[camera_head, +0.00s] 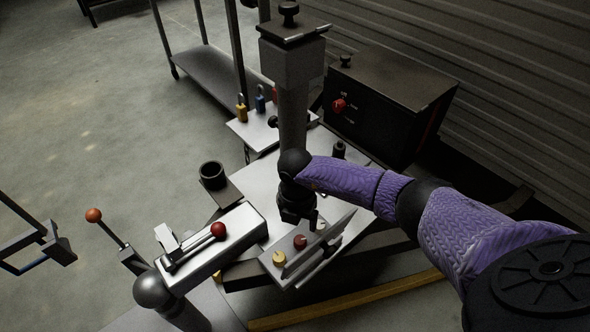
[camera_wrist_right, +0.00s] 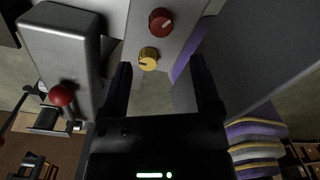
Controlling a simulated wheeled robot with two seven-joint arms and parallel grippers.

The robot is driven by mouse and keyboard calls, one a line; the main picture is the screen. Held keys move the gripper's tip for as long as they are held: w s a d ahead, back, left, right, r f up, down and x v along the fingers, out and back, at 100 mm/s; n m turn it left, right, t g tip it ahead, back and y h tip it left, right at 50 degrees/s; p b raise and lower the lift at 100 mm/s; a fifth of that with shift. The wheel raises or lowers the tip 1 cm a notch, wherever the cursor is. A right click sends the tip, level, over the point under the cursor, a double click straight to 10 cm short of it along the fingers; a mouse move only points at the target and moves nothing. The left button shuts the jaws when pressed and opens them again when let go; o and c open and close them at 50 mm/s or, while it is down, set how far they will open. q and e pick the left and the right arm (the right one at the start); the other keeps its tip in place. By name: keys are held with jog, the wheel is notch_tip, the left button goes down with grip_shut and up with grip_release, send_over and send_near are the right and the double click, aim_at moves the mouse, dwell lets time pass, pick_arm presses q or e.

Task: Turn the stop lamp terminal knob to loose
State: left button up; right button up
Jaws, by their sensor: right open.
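A pale panel (camera_head: 262,262) holds a yellow knob (camera_head: 279,257) and a dark red knob (camera_head: 300,241); I cannot read which is the stop lamp terminal. A metal plate stands up along its right side. In the right wrist view, the yellow knob (camera_wrist_right: 149,58) lies just beyond the fingertips, between their lines, and the red knob (camera_wrist_right: 161,21) is farther off. My right gripper (camera_head: 313,222) is open and empty, above the far end of the panel; it also shows in the right wrist view (camera_wrist_right: 163,70). My left gripper is not in view.
A grey coupler block (camera_head: 238,226) with a red-balled lever (camera_head: 218,230) stands left of the panel. An orange-balled lever (camera_head: 93,215) is farther left. A post (camera_head: 293,110) rises behind my gripper. A black box (camera_head: 390,105) and a padlock shelf (camera_head: 250,134) stand behind.

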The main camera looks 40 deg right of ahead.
aim_at(300, 240)
jog(key=f+b, duration=0.2)
jog(key=f, duration=0.1)
jog(key=f+b, duration=0.1)
jog(key=f, duration=0.2)
jog(key=f+b, duration=0.2)
jog(key=f, duration=0.1)
jog(key=shift+s+d+f+b, duration=0.1)
jog(key=shift+s+f+b, duration=0.05)
jog(key=shift+s+b, duration=0.15)
jog(key=shift+w+r, duration=0.1)
jog(key=shift+r, duration=0.1)
jog(key=shift+c, duration=0.5)
jog(key=c, duration=0.7)
jog(key=shift+c, duration=1.4)
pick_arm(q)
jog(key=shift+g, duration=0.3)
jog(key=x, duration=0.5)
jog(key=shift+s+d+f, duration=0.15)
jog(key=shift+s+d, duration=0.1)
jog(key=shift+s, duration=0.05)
pick_arm(e)
grip_shut()
